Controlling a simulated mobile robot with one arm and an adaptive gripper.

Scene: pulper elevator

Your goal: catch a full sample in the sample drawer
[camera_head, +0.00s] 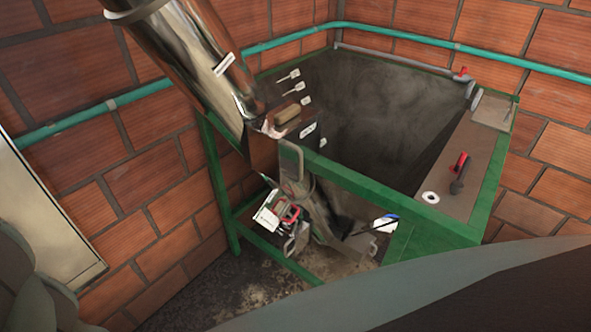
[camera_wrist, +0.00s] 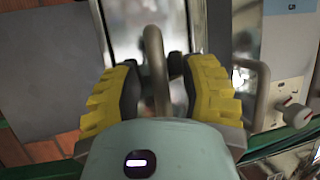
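In the wrist view my gripper (camera_wrist: 155,72) is open. Its yellow-ribbed fingers with dark pads stand on either side of a curved, greyish-tan bar handle (camera_wrist: 155,58). Gaps show between the bar and both pads, so I see no grip. Behind the handle is a shiny metal face (camera_wrist: 130,22). I cannot tell for sure that this handle belongs to the sample drawer. In the head view a shiny metal tube (camera_head: 190,60) slopes down to a dark labelled box (camera_head: 305,133) with a tan block on it. No drawer contents are visible, and my fingers are not clear there.
A green-framed dark hopper (camera_head: 375,115) fills the middle right of the head view. A red-handled valve (camera_head: 458,170) sits on its right ledge. A teal pipe (camera_head: 80,125) runs along the brick walls.

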